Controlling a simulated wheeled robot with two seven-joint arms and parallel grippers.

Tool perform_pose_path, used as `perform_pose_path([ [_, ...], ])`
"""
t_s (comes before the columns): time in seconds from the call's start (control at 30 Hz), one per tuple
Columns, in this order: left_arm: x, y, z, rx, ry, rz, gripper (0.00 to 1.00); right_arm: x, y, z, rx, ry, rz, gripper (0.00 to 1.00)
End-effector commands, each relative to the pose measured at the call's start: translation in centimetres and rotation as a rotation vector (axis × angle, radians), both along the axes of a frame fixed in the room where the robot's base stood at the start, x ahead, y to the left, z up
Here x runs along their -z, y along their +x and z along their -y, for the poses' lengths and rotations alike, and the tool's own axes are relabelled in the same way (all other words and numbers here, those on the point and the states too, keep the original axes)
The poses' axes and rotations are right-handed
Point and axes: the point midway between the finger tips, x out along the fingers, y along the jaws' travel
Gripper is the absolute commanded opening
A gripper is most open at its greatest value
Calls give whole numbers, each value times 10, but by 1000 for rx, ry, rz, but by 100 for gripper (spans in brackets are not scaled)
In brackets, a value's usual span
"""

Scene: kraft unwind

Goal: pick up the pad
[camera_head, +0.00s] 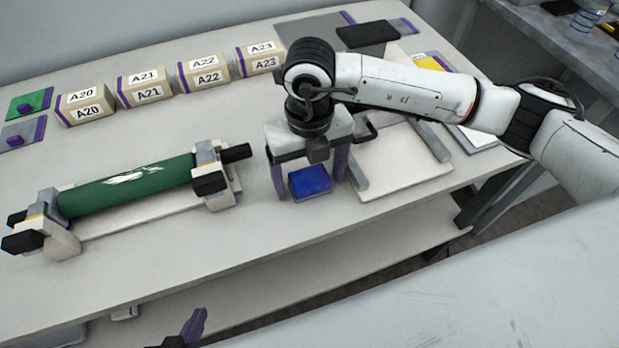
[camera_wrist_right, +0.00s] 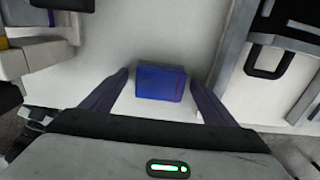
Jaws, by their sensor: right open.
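The pad is a small blue block (camera_head: 311,181) lying on the table near its front edge. It also shows in the right wrist view (camera_wrist_right: 161,82), between the fingertips. My right gripper (camera_head: 309,188) is above the pad with its purple fingers pointing down, one on each side of it. The fingers are open, with a gap on both sides of the pad in the wrist view. In the head view a purple finger piece at the bottom edge (camera_head: 194,326) is part of my left gripper; its jaws are mostly out of frame.
A green roll (camera_head: 128,187) rests in a stand on the left. A pale tray with grey rails (camera_head: 405,165) is close right of the pad. Labelled boxes (camera_head: 145,87) line the back. A dark flat block (camera_head: 367,35) lies at the back right. Bare table lies behind the roll.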

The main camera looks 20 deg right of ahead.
Motion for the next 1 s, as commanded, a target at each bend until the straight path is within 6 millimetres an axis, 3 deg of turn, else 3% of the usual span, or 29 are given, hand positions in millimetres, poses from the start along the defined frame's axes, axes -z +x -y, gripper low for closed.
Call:
perform_pose_path([
  [0.17, -1, 2, 0, 0, 0, 4, 0, 1, 0, 0, 0, 0, 0, 80],
  [0.47, 0, -1, 0, 0, 0, 0, 0, 0, 0, 0, 0, 0, 1, 35],
  [0.77, 3, -4, 0, 0, 1, -7, 0, -6, 1, 0, 1, 1, 3, 35],
  [1.0, 8, -4, 0, 0, 1, -8, 0, -50, 2, 0, -1, 1, 6, 35],
])
